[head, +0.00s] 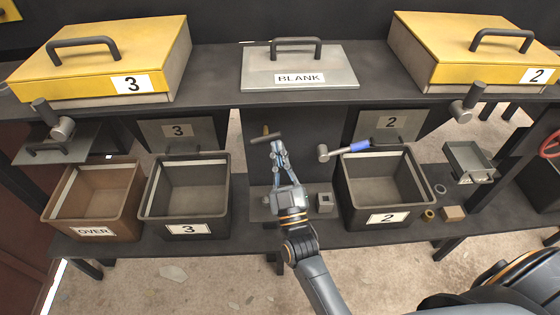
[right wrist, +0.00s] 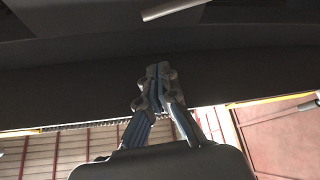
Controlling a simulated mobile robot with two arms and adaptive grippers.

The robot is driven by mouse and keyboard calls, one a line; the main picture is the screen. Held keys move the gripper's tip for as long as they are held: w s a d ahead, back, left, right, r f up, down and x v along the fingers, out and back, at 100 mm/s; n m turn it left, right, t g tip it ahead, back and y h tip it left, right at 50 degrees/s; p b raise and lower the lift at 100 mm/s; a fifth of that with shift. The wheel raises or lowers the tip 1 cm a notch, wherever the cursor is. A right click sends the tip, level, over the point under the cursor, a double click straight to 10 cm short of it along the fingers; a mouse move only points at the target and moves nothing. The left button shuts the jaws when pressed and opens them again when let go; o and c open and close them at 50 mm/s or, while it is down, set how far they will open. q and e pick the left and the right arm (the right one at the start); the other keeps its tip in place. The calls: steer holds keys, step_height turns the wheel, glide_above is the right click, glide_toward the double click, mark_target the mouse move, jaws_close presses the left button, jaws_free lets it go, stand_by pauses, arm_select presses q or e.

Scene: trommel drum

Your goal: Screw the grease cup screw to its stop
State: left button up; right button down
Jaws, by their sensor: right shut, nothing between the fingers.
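A dark T-shaped handle (head: 265,138) with a small brass-coloured part stands out from the dark panel below the BLANK plate; it looks like the grease cup screw. My right gripper (head: 278,147) is shut and empty, with its fingertips just below and right of the handle's bar. I cannot tell whether they touch it. In the right wrist view the closed fingertips (right wrist: 158,70) point at the dark panel, and a grey bar (right wrist: 175,9) shows apart from them at the top. The screw's thread is not visible. My left gripper is not in view.
Open bins marked OVER (head: 92,231), 3 (head: 187,229) and 2 (head: 388,218) stand on the lower shelf.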

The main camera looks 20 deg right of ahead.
mark_target(275, 137)
steer(key=w, duration=0.1)
steer(key=w+b, duration=0.1)
steer(key=w, duration=0.1)
steer(key=w+b, duration=0.1)
steer(key=w, duration=0.1)
steer(key=shift+d+r, duration=0.15)
steer(key=shift+d, duration=0.25)
steer(key=shift+w+d+f+b, duration=0.1)
steer(key=shift+d+f+b, duration=0.35)
steer(key=shift+f+b, duration=0.35)
